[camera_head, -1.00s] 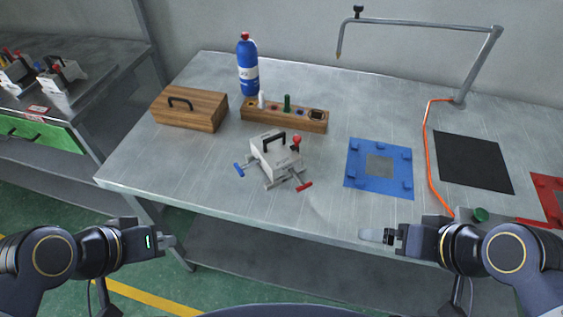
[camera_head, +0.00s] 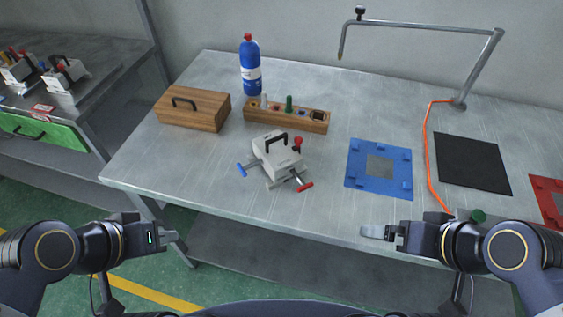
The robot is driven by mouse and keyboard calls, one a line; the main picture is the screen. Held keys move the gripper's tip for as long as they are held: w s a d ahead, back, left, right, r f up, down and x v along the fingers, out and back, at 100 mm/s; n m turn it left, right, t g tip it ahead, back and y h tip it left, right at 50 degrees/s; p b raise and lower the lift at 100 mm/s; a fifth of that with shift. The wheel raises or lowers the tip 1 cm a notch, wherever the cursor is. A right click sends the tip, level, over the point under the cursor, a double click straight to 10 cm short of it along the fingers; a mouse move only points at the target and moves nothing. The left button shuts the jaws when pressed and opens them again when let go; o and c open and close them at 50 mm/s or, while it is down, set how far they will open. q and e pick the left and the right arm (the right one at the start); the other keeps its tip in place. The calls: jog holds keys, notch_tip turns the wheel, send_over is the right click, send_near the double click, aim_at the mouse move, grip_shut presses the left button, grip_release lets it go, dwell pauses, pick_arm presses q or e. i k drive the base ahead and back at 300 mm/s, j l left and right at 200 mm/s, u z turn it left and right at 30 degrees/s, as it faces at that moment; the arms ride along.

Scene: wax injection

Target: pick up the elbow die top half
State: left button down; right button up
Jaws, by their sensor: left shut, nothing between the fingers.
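The die (camera_head: 277,157) is a grey metal block with a black handle on top. It stands on the steel table with red and blue T-handles sticking out at its sides and a red knob at its right. Which part is the top half's lower edge cannot be made out at this size. My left gripper (camera_head: 176,236) is shut and empty in front of the table's front left edge, well apart from the die. My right gripper (camera_head: 374,232) is at the table's front edge, right of the die and apart from it; its jaw state is unclear.
A wooden box (camera_head: 194,109) with a handle, a wooden tool block (camera_head: 286,117) and a blue bottle (camera_head: 250,67) stand behind the die. A blue fixture plate (camera_head: 379,190), a black mat (camera_head: 473,163) and an orange cable (camera_head: 427,150) lie to the right. Another bench (camera_head: 75,120) with dies stands left.

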aim_at(274, 148)
jog(key=j+u, duration=0.15)
jog(key=u, duration=0.35)
jog(key=j+u, duration=0.2)
jog(key=u, duration=0.25)
jog(key=i+j+z, duration=0.7)
jog(key=j+z, duration=0.15)
